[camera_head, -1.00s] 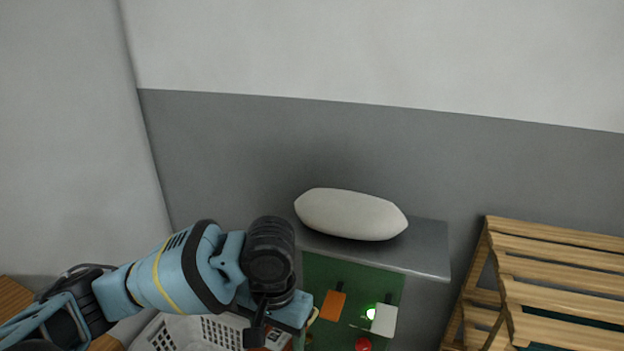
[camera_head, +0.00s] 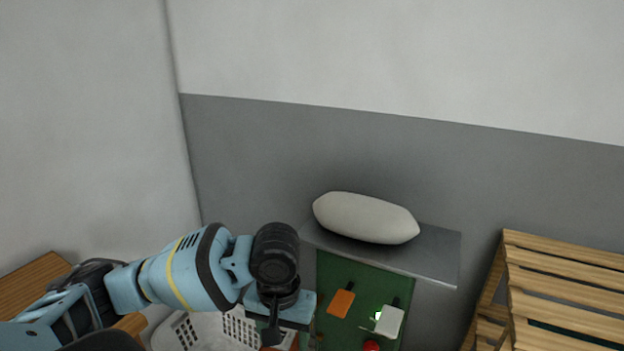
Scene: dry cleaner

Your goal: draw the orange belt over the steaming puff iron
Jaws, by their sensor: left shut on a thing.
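The puff iron (camera_head: 366,217) is a pale, pillow-like pad on a grey metal shelf (camera_head: 436,254) against the wall. No steam shows clearly over it. My left gripper (camera_head: 271,335) points down at the bottom middle, lower than the puff iron and left of it, apart from it. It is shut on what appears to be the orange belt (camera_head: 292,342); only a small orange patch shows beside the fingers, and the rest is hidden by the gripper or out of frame. My right gripper is not in view.
Below the shelf is a green panel (camera_head: 335,270) with an orange paddle (camera_head: 341,302), a white paddle (camera_head: 389,321), a small green light and a red knob (camera_head: 371,346). A white basket (camera_head: 188,331) stands under my left arm. A slatted wooden rack (camera_head: 563,290) stands at right.

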